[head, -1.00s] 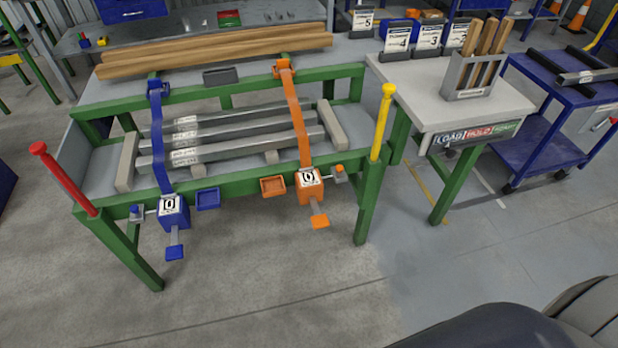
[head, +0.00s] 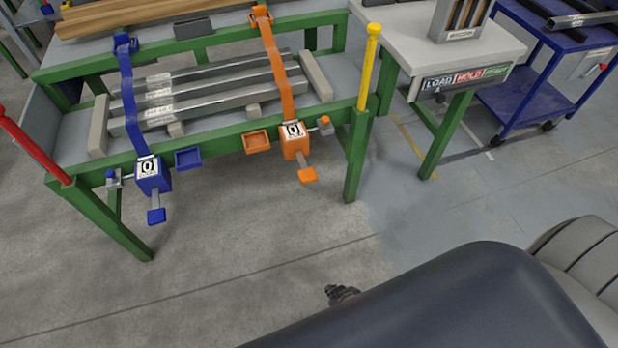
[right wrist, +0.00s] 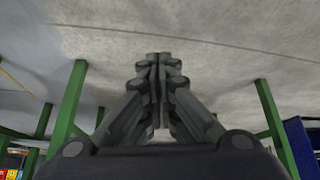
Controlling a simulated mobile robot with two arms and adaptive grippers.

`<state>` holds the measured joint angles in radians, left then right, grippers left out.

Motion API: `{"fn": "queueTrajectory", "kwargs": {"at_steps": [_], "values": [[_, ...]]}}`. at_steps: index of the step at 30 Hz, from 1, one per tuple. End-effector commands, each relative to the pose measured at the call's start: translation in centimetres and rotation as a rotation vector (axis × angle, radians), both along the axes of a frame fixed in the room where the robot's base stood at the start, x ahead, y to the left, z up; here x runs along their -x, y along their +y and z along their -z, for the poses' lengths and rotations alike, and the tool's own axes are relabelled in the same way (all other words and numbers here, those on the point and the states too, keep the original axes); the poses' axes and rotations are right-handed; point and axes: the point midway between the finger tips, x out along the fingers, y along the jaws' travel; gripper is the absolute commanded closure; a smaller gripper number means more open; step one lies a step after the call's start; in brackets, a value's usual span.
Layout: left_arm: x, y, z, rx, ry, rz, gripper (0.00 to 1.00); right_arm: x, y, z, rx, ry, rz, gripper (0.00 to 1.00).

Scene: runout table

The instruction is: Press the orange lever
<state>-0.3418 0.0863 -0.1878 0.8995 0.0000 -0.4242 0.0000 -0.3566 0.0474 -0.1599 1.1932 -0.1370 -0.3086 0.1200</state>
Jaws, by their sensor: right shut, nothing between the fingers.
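The orange lever (head: 307,175) sticks out below the orange ratchet box (head: 294,141) on the front rail of the green-framed table. An orange strap (head: 275,60) runs from the box over the metal bars to the back rail. My right gripper (head: 342,294) shows in the head view only as a small dark tip beyond my dark arm, well below and to the right of the lever and apart from it. In the right wrist view its fingers (right wrist: 158,62) are together with nothing between them. The lever is not seen in that view. My left gripper is out of view.
A blue ratchet box (head: 153,175) with a blue lever (head: 156,215) sits left on the same rail. An orange tray (head: 257,141) and blue tray (head: 188,158) are between the boxes. A yellow post (head: 369,65) stands to the right. The floor before the table is clear.

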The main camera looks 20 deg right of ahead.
Motion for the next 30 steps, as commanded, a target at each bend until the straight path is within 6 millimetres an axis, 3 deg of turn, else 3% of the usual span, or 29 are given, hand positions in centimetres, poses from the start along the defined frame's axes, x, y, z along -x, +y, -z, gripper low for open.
{"fn": "queueTrajectory", "kwargs": {"at_steps": [1,6,15,24,30], "values": [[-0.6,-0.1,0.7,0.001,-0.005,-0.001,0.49,-2.0,0.3,-0.8,-0.007,-0.049,0.009,1.00],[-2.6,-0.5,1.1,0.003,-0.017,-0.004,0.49,-7.8,0.6,-5.9,-0.021,-0.205,0.041,1.00],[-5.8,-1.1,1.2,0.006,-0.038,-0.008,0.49,-14.8,-0.3,-17.0,-0.040,-0.480,0.114,1.00],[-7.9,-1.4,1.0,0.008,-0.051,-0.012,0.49,-17.2,-2.2,-27.9,-0.052,-0.716,0.187,1.00],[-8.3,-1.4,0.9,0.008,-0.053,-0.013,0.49,-17.4,-2.8,-31.3,-0.057,-0.789,0.207,1.00]]}}
